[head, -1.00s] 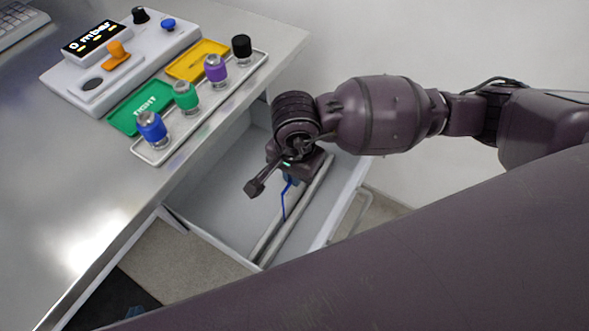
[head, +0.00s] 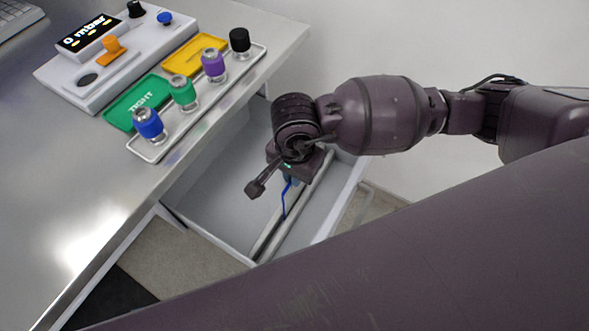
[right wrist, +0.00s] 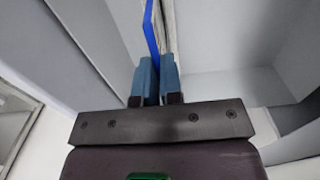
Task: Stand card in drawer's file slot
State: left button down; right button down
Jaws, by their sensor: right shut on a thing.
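The card (head: 286,194) shows as a thin blue edge below my right gripper (head: 291,180), over the open drawer (head: 212,205). In the right wrist view, the two blue-grey fingers of my right gripper (right wrist: 158,72) are shut on the blue card (right wrist: 151,32), which stands on edge and runs up the picture. The file slot (head: 266,241) is the narrow strip beside a rail near the drawer's front. The card is at this rail, but I cannot tell whether its lower edge is inside the slot. My left gripper is not in view.
A metal table (head: 95,185) stands above the drawer at the left. The drawer's wider compartment is empty where visible.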

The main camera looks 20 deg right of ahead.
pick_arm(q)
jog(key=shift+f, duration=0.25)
pick_arm(e)
jog(key=shift+f, duration=0.35)
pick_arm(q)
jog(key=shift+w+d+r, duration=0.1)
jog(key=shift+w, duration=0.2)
pick_arm(e)
jog(key=c, duration=1.7)
grip_release()
jog(key=o, duration=0.4)
jog(key=shift+o, duration=1)
jog(key=o, duration=0.5)
jog(key=shift+c, duration=0.2)
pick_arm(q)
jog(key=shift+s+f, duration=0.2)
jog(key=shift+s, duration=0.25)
